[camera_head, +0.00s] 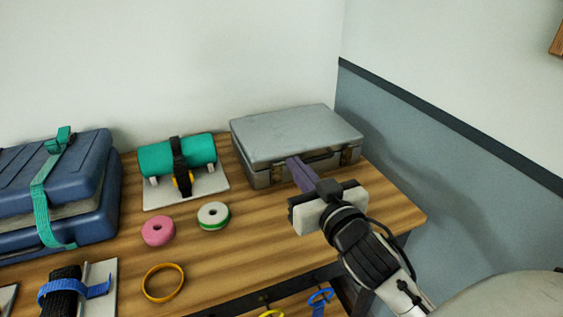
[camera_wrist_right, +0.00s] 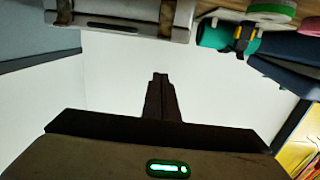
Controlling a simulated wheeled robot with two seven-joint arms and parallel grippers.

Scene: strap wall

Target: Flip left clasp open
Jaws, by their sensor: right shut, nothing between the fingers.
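A grey metal case (camera_head: 295,130) sits at the back right of the wooden table with its lid down. Its front faces me, with a handle and two brass-coloured clasps. The left clasp (camera_head: 276,174) is small and close to my fingers; I cannot tell its exact position. The right clasp (camera_head: 348,156) is in plain view. My right gripper (camera_head: 292,161) is shut and empty, with its fingertips in front of the case, near the left clasp. Whether they touch is unclear. In the wrist view the shut fingers (camera_wrist_right: 160,77) point towards the wall, and the case (camera_wrist_right: 120,14) shows at the top. My left gripper is out of view.
A teal roll (camera_head: 176,155) with a black strap lies on a white stand left of the case. A blue case (camera_head: 75,170) with a green strap is at far left. A pink ring (camera_head: 158,231) and a white-green roll (camera_head: 213,216) lie on the table (camera_head: 240,255).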

